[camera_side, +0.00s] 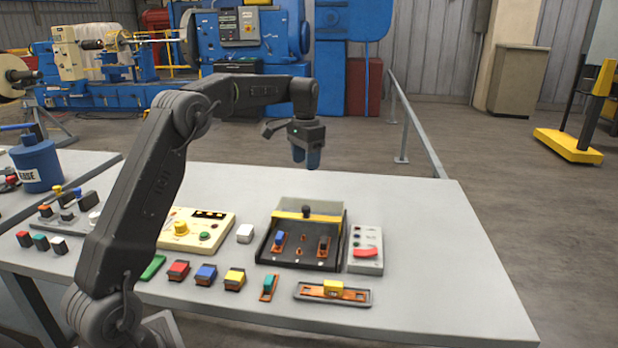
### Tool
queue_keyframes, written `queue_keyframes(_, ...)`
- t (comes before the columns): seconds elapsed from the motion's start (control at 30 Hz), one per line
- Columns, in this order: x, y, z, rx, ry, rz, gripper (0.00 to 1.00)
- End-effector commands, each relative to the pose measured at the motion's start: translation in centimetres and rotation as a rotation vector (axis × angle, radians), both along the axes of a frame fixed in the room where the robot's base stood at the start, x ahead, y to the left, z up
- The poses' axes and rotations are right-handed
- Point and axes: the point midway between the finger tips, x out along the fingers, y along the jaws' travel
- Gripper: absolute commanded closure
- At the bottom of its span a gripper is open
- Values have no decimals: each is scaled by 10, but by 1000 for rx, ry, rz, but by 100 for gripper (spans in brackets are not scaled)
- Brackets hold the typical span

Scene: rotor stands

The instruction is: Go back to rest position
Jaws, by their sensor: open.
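My gripper (306,158) hangs in the air above the back of the grey table, pointing down with its blue fingertips below a dark body. It is open, and nothing shows between the fingers. It is apart from everything on the table. Below and in front of it stands a dark box (333,257) with a clear cover and a yellow-striped bar. Inside it are a blue-topped piece (279,239) on an orange strip at left and a dark reddish piece (323,246) at right. My arm rises from the front left and hides part of the table.
A cream panel (200,226) with a yellow knob and a white block (245,233) lie left of the box. A grey panel with a red switch (366,251) stands right. Red, blue and yellow blocks (206,274) and an orange tray (333,292) line the front. The table's right side is clear.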

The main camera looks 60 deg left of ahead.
Motion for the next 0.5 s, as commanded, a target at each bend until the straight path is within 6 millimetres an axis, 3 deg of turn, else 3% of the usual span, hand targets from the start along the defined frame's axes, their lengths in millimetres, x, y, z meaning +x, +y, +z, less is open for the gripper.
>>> queue_keyframes(0.13, -1, -3, 3, 2, -5, -1, 48)
queue_keyframes(0.23, -8, -18, 15, 11, -23, -4, 48)
queue_keyframes(0.37, -30, -55, 42, 30, -75, -6, 48)
queue_keyframes(0.5, -68, -102, 65, 47, -146, -6, 48)
